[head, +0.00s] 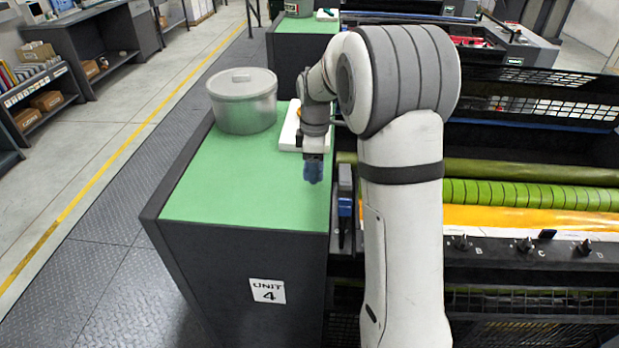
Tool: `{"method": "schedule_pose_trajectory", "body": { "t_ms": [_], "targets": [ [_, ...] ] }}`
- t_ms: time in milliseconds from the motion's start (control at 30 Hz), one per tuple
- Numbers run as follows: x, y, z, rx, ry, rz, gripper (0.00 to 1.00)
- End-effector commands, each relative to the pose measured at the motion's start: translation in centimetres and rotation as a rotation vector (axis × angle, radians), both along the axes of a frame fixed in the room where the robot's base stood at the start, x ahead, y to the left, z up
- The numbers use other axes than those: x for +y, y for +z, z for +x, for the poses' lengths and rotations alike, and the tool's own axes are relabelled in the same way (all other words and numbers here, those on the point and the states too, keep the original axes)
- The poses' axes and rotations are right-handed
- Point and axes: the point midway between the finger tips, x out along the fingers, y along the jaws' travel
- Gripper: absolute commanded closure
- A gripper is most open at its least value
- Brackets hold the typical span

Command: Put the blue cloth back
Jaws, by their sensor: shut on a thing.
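The blue cloth (314,172) is a small bunched piece at the end of my arm in the head view. My gripper (313,157) is shut on it and points down, over the right part of the green-topped cabinet (225,190) marked "UNIT 4". The cloth appears to hang above the green top; the exact gap cannot be told. A white tray or board (289,135) lies on the green top behind the gripper, partly hidden by my arm, with a small orange thing on it.
A grey lidded metal pot (243,103) stands at the back left of the green top. The front left of the top is clear. To the right is the machine with a green roller (530,194), an orange strip and knobs. A blue-and-grey part (345,205) stands at the cabinet's right edge.

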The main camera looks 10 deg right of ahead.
Motion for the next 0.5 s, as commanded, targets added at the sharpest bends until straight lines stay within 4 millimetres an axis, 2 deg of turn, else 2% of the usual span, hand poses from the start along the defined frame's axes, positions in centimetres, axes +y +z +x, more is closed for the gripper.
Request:
{"method": "schedule_pose_trajectory", "body": {
  "t_ms": [300,500],
  "targets": [
    [0.0,-3.7,0.0,0.002,-0.001,0.0,0.63],
    [0.0,-4.3,0.0,-0.001,-0.001,0.0,0.63]
  ]
}}
